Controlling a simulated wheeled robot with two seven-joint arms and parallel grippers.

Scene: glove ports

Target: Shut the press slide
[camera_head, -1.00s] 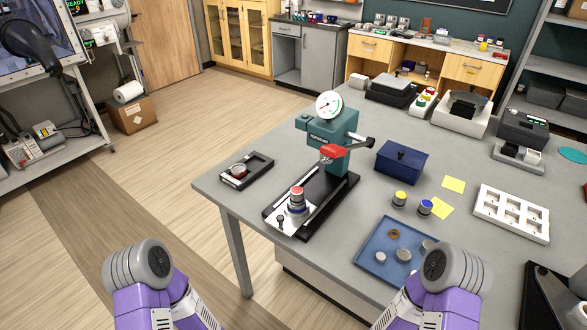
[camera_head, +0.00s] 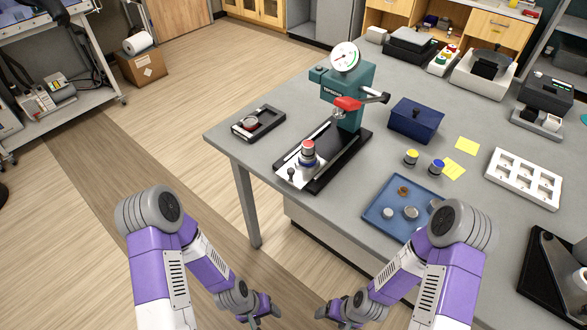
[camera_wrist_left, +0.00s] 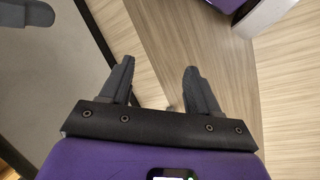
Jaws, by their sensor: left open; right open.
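The teal press (camera_head: 347,92) stands on a black base on the grey table, with a round gauge on top and a red part on its front. Its slide, a silver plate (camera_head: 297,171), sticks out of the base toward the table's front edge. A red-topped cylinder (camera_head: 308,153) stands upright on the slide, and a small dark knob (camera_head: 291,174) sits at its near end. My left gripper (camera_head: 267,318) is low in front of the table, apart from the press. In the left wrist view its fingers (camera_wrist_left: 158,85) are open and empty over the floor. My right gripper (camera_head: 330,318) is also low, apart from everything.
A black tray (camera_head: 258,124) lies left of the press. A dark blue box (camera_head: 415,120) stands to its right. A blue tray (camera_head: 376,213) with several round parts lies at the near right. Yellow and blue-topped cylinders (camera_head: 411,157) stand behind it.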

